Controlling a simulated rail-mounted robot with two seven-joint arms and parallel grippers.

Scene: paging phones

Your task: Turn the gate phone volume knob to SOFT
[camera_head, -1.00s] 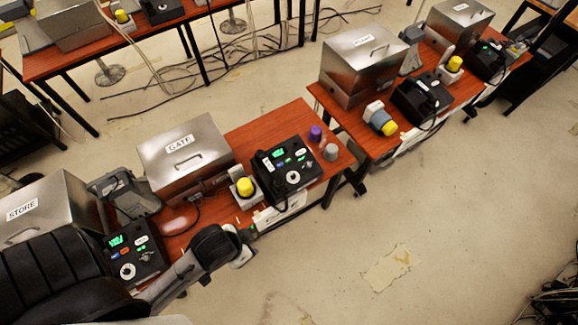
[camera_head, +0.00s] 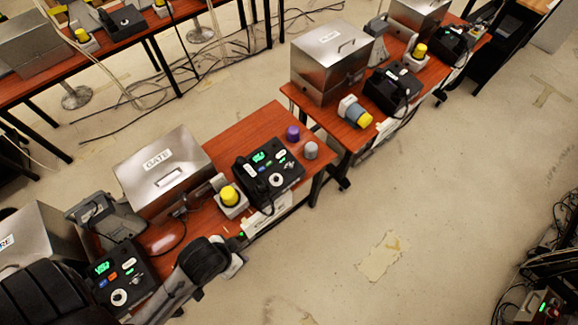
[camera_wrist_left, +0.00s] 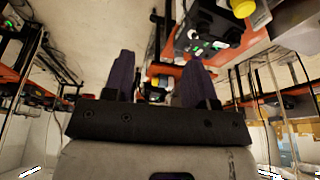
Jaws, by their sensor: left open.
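The gate phone (camera_head: 268,172) is a black desk unit with a green-lit display, right of the steel box labelled GATE (camera_head: 163,178). A round white knob (camera_head: 275,181) is on its top; its setting is too small to read. My left gripper (camera_head: 234,262) is in front of the table, low and to the left of the phone, and touches nothing I can make out. In the left wrist view its two purple fingers (camera_wrist_left: 158,78) are apart with nothing between them. A dark unit with a green display (camera_wrist_left: 205,28) shows beyond the right finger. My right gripper is not in view.
A yellow-capped lamp (camera_head: 230,198) stands left of the phone. A purple cylinder (camera_head: 292,132) and a grey cylinder (camera_head: 310,150) stand at its right. Another phone (camera_head: 122,280) is at lower left. The floor right of the table (camera_head: 400,200) is largely clear.

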